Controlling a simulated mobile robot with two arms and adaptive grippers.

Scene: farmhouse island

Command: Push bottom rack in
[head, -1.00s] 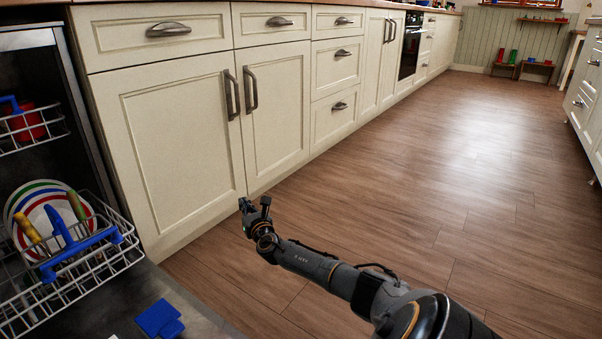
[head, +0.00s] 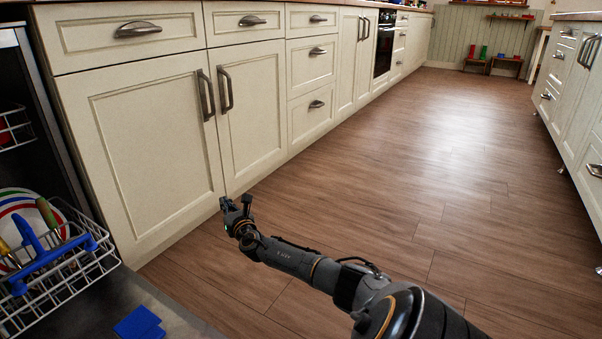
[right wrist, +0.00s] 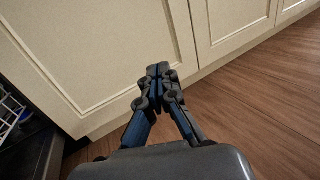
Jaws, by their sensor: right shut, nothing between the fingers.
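The bottom rack (head: 75,268) of the dishwasher is a wire basket at the left edge of the head view, pulled out over the open door (head: 165,305). It holds striped plates (head: 18,208), handled utensils, and a blue handle piece (head: 58,262) lies along its top edge. A bit of white wire shows at the left of the right wrist view (right wrist: 10,115). My right gripper (head: 233,203) is shut and empty, right of the rack and apart from it, in front of the cream cabinet. It also shows in the right wrist view (right wrist: 158,72). My left gripper is not in view.
A blue item (head: 140,325) lies on the open door. The upper rack (head: 15,128) with a red item shows at the far left. Cream cabinets (head: 140,150) line the left side. The wooden floor (head: 400,180) is clear to the right.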

